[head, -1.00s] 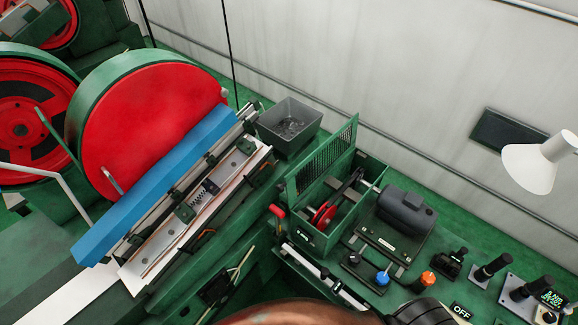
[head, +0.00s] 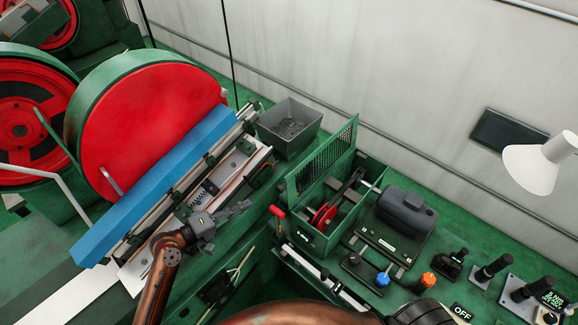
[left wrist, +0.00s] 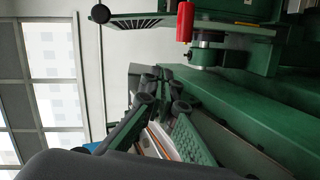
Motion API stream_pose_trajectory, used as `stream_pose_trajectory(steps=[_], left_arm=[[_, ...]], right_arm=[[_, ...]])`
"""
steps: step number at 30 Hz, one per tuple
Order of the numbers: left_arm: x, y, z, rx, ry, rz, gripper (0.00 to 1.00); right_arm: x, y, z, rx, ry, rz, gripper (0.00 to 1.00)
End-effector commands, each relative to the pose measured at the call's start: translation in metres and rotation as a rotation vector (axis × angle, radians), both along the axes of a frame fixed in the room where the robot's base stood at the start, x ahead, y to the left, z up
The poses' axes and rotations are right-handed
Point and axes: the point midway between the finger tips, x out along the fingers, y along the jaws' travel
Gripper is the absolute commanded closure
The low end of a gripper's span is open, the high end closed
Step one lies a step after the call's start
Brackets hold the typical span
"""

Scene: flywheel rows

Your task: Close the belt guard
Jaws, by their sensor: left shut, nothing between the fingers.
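The belt guard (head: 327,152) is a green box lid with a mesh panel, standing open and tilted up over a green housing (head: 306,232). A red pulley and dark belt (head: 330,208) show uncovered inside the housing. A red-handled lever (head: 278,212) is at the housing's left side; a red handle also shows in the left wrist view (left wrist: 185,21). My left gripper (head: 244,207) is shut and empty, left of the housing and over the machine's slide, apart from the guard. My right gripper is not in view.
A grey bin (head: 290,127) stands behind and left of the guard. A dark motor (head: 405,210) sits right of the housing, with knobs and levers nearer the front. A long blue bar (head: 150,188) and a red wheel (head: 140,120) are at the left.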

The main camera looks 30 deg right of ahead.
Motion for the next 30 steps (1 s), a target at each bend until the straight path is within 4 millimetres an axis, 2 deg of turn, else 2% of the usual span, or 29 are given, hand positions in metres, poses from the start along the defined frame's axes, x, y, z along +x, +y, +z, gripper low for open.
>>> stream_pose_trajectory(steps=[1,3,6,9,14,17,29,30], left_arm=[[0.010,-0.015,0.022,-0.047,0.042,-0.019,1.00],[0.018,-0.030,0.046,-0.110,0.109,-0.037,1.00],[0.028,-0.044,0.071,-0.173,0.188,-0.051,1.00],[0.033,-0.052,0.084,-0.206,0.234,-0.058,1.00],[0.036,-0.064,0.091,-0.223,0.256,-0.061,1.00],[0.038,-0.078,0.092,-0.223,0.254,-0.062,1.00],[0.049,-0.158,0.094,-0.220,0.253,-0.062,1.00],[0.040,-0.158,0.096,-0.218,0.253,-0.061,1.00]], right_arm=[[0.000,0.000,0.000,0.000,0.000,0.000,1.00],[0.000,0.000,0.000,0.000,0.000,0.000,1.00],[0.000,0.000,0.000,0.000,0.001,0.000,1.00],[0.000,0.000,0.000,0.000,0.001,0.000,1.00],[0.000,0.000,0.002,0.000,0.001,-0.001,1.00],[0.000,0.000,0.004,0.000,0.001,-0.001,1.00],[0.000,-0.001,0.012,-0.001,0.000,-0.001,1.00],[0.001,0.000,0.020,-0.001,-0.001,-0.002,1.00]])
